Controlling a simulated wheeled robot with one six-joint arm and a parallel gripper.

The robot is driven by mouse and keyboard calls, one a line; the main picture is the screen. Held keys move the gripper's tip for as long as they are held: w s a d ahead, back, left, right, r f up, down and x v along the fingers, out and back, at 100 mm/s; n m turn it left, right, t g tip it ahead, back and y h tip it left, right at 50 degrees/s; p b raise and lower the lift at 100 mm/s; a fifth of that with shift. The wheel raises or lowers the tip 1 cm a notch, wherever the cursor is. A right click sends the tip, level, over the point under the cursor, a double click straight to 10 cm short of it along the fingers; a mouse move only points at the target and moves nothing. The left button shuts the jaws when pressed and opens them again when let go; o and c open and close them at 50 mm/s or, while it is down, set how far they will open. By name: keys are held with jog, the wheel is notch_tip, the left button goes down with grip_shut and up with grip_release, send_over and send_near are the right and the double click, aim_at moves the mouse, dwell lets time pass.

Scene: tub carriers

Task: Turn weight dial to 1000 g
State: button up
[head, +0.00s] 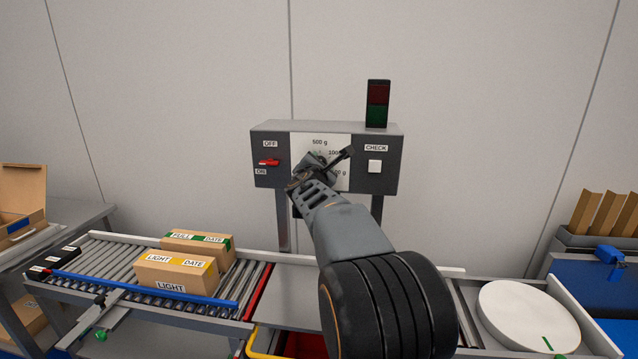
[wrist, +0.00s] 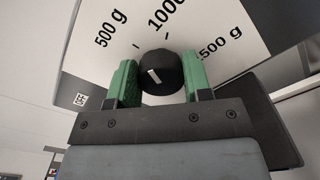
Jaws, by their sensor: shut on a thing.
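The weight dial is a round black knob (wrist: 163,72) with a white pointer mark, on a white plate (head: 341,183) of the grey control box (head: 263,137). In the wrist view its mark leans up and left, nearer the 500 g tick than the 1000 g one. Labels 500 g, 1000 g and a partly cut one ending in 500 g surround it. My gripper (wrist: 161,85) has its green fingers on both sides of the knob, shut on it. In the head view my gripper (head: 325,164) covers the dial.
A red switch (head: 268,162) beside OFF and ON labels is left of the plate; a white CHECK button (head: 375,166) is right. A dark signal light (head: 378,103) stands on top. Below are a roller conveyor (head: 105,262) with cartons (head: 176,273) and a round white disc (head: 527,316).

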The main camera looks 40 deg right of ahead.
jog(key=m+b, duration=0.1)
jog(key=b, duration=0.1)
jog(key=m+b, duration=0.2)
jog(key=shift+f+m, duration=0.3)
jog(key=shift+r+m+b, duration=0.15)
jog(key=shift+m+b, duration=1.35)
jog(key=shift+m, duration=0.2)
jog(key=o, duration=0.9)
jog(key=b+v, duration=0.2)
jog(key=v, duration=1.1)
jog(key=shift+s+a+r, duration=0.1)
jog(key=shift+s+a, duration=0.15)
jog(key=shift+s, duration=0.1)
